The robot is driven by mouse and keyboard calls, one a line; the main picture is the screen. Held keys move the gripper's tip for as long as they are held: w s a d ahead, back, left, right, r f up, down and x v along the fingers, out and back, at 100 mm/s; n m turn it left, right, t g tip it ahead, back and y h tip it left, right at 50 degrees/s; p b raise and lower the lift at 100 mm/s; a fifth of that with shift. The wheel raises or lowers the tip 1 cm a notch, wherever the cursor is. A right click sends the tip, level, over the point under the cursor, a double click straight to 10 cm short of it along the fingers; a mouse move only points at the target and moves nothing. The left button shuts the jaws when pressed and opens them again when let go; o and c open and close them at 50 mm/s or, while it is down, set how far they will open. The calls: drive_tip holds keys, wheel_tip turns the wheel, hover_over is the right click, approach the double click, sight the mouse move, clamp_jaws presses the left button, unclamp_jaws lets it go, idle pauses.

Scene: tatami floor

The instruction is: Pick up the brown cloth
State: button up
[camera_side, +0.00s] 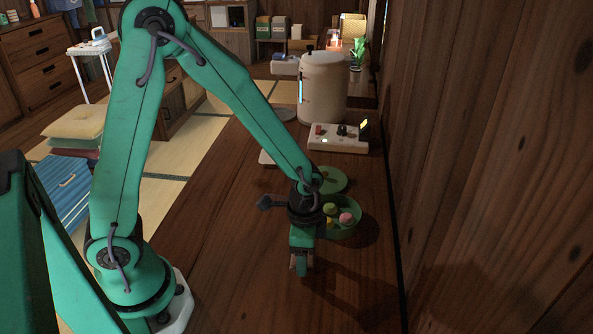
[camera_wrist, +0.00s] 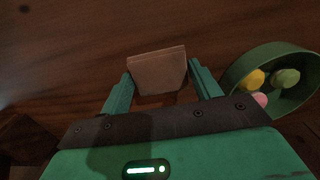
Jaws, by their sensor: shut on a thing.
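The brown cloth (camera_wrist: 157,72) shows in the wrist view as a small, folded, light-brown block between the two green fingers of my gripper (camera_wrist: 161,77). The fingers are shut on its sides. In the side view my gripper (camera_side: 301,266) points down over the dark wooden surface in front of the green bowl. There the cloth is mostly hidden by the fingers, with only a little brown showing. I cannot tell from these views whether the cloth touches the wood.
A green round bowl (camera_side: 343,231) with several coloured balls sits close beside my gripper; it also shows in the wrist view (camera_wrist: 238,82). Its green lid (camera_side: 333,181) lies behind. A control box (camera_side: 338,138) and a pale canister (camera_side: 324,88) stand farther back. A wooden wall (camera_side: 480,150) bounds the right.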

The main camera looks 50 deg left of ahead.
drive_tip(key=shift+r, duration=0.55)
drive_tip(key=shift+s+d+r, duration=0.15)
drive_tip(key=shift+r, duration=0.3)
drive_tip(key=shift+s+d+r, duration=0.1)
drive_tip(key=shift+r, duration=0.35)
drive_tip(key=s+d+r, duration=0.6)
drive_tip(key=s+d, duration=0.1)
drive_tip(key=s, duration=0.1)
drive_tip(key=shift+d+r, duration=0.25)
drive_tip(key=shift+d, duration=0.1)
